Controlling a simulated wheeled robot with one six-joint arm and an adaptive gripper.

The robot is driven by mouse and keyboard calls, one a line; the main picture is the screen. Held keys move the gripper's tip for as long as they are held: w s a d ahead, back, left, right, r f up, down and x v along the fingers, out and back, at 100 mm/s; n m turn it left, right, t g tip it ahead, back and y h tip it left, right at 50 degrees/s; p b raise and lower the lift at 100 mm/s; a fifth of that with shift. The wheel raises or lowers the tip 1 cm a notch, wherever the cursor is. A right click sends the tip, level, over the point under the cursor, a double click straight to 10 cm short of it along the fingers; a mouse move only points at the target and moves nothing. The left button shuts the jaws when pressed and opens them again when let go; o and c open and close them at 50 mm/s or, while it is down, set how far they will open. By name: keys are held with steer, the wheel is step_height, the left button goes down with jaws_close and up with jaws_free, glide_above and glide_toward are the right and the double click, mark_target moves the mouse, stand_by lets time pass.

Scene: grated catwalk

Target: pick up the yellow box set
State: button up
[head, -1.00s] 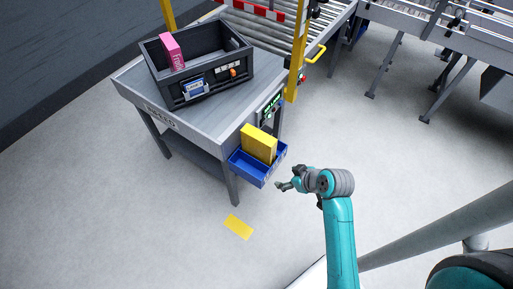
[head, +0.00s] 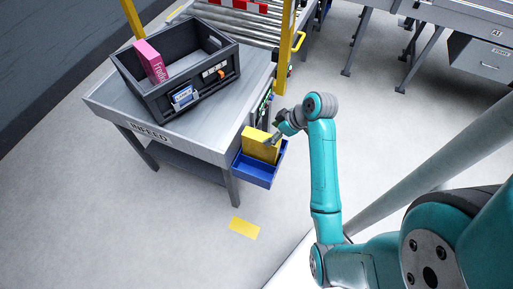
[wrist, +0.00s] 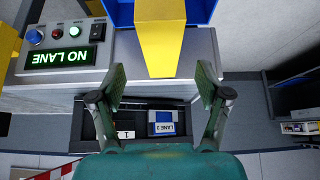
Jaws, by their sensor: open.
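The yellow box set (head: 258,150) stands upright in the blue bin (head: 252,176) on the near side of the infeed table. My gripper (head: 273,140) is at the box's upper right end in the head view, partly overlapping it. In the wrist view the yellow box (wrist: 160,40) lies at top centre, with the blue bin (wrist: 200,12) around its upper part. My open fingers (wrist: 162,72) show on either side of the box's lower end, with gaps at both sides. I cannot tell how deep they reach along it.
A dark crate (head: 150,96) with a pink box (head: 150,62) stands on the infeed table (head: 112,98). A control panel (wrist: 60,58) reading "NO LANE" is left of the fingers. A yellow post (head: 285,45) rises behind.

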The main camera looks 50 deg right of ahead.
mark_target(258, 139)
steer(key=x, duration=0.9)
steer(key=shift+w+a+r, duration=0.1)
steer(key=shift+w+a, duration=0.1)
steer(key=shift+c, duration=0.2)
jaws_close()
